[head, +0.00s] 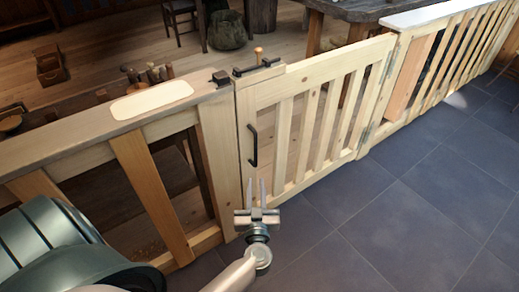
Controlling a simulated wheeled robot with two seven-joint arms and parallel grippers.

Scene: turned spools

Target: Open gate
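The gate (287,93) is a pale wooden slatted panel in a low wooden fence. It looks shut, in line with the fence. A black pull handle (252,146) is on its left stile. A black latch bar with a wooden knob (259,56) sits on its top left corner, beside a dark catch (221,78) on the fence post. Hinges show at its right edge. My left gripper (256,190) is in front of the gate's lower left, below the handle. Its two fingers are apart and point up, with nothing seen between them. My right gripper is out of view.
Dark floor tiles (400,200) are clear in front of the gate. Behind stand a stool (180,15), a dark basket (227,30) and a table.

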